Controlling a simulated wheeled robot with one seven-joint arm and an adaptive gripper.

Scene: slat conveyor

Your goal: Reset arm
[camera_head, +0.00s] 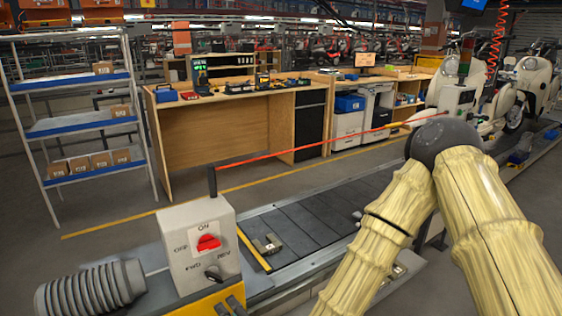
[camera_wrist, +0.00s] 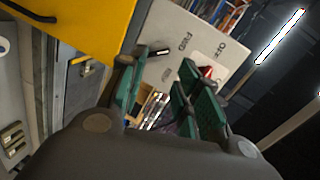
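My arm (camera_head: 445,205) is bent, with its dark elbow joint high at the right of the head view and two yellowish links running down out of the frame. My gripper (camera_wrist: 156,78) shows only in the wrist view. Its green fingers are spread apart, with nothing held between them. Beyond the fingers is the grey control box (camera_wrist: 180,25), seen tilted, its red switch (camera_wrist: 207,72) partly behind a finger. The control box also shows in the head view (camera_head: 178,225), with the red switch (camera_head: 208,242) near ON and a black knob (camera_head: 213,272) between FWD and REV.
A dark slat conveyor (camera_head: 310,222) runs from beside the box toward scooters (camera_head: 530,85) at the back right. A red cord (camera_head: 300,150) stretches above it from a post on the box. A shelf rack (camera_head: 80,125) and wooden workbench (camera_head: 215,135) stand behind, with open floor between.

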